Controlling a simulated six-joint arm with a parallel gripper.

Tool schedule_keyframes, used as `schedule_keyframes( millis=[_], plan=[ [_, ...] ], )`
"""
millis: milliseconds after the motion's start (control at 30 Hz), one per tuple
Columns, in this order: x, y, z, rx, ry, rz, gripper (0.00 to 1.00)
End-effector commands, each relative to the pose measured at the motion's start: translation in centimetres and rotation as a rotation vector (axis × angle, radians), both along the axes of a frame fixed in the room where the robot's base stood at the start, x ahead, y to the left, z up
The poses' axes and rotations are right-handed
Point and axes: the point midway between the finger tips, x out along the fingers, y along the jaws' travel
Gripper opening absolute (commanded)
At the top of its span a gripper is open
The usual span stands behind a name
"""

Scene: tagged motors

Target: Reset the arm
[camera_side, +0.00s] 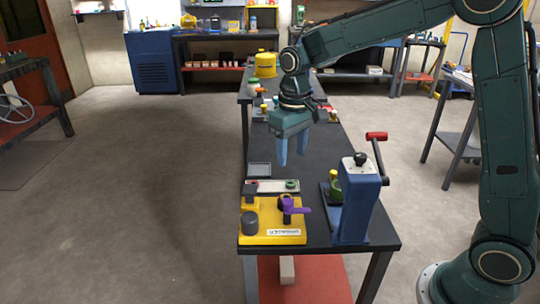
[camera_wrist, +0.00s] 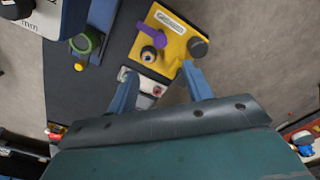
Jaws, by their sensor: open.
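My gripper (camera_side: 292,160) hangs over the dark workbench (camera_side: 321,146) with its two blue fingers pointing down. The fingers are apart and nothing is between them. In the wrist view my gripper (camera_wrist: 160,70) also shows open, with the yellow fixture beyond the fingertips. The yellow fixture (camera_side: 262,222) stands at the bench's near end, with a dark grey cylinder (camera_side: 250,224), a purple lever part (camera_side: 292,206) and a white printed label (camera_side: 284,232) on it. In the wrist view the purple part (camera_wrist: 150,37) lies across the fixture near its label (camera_wrist: 170,21).
A blue press (camera_side: 356,205) with a red-handled lever (camera_side: 377,137) stands at the bench's right edge, near my gripper. A light tray (camera_side: 271,186) with small parts lies behind the fixture. A yellow container (camera_side: 265,64) stands at the far end. The floor at left is clear.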

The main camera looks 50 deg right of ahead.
Motion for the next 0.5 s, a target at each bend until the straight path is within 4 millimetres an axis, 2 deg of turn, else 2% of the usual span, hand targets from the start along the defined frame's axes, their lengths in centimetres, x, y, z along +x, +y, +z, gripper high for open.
schedule_keyframes(
  millis=[267,500],
  plan=[
    [-3.1,-0.3,3.1,0.002,-0.065,0.001,0.50],
    [-7.3,-0.6,6.1,0.003,-0.147,0.004,0.50]
  ],
)
